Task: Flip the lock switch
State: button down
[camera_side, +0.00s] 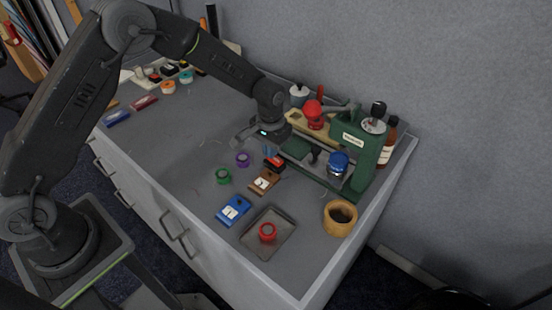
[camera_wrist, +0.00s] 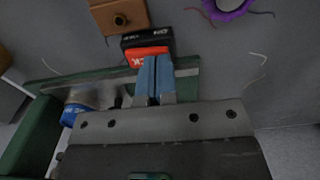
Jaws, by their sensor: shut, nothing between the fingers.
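The lock switch (camera_wrist: 147,43) is a small block with a black half marked "ON" and a red half with lettering partly hidden by my fingers. It lies on the grey table beside the green machine's base, and it shows small in the side view (camera_side: 275,163). My gripper (camera_wrist: 154,60) has its blue fingers together with nothing between them. The fingertips overlap the red half in the wrist view; I cannot tell whether they touch it. In the side view, my gripper (camera_side: 268,151) is just above and beside the switch.
The green machine (camera_side: 357,147) stands close on the right. A brown box (camera_side: 264,181) and a blue box (camera_side: 232,210) lie in front. A purple ring (camera_side: 242,159) and green ring (camera_side: 223,176) lie left. A tray (camera_side: 257,248) and wooden pot (camera_side: 341,217) are near the edge.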

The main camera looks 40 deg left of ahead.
jog(key=shift+f, duration=0.35)
jog(key=shift+r, duration=3.5)
jog(key=s+a+r+t, duration=0.1)
jog(key=s+a+r, duration=0.1)
jog(key=s+r, duration=0.5)
jog(key=s+a+r+t, duration=0.15)
jog(key=s+r, duration=0.35)
jog(key=r, duration=0.5)
jog(key=s+a+r+t, duration=0.1)
jog(key=s, duration=0.7)
jog(key=s+r+t, duration=0.1)
jog(key=s+t, duration=0.1)
jog(key=s, duration=0.6)
jog(key=shift+a+r, duration=0.35)
jog(key=shift+a, duration=0.05)
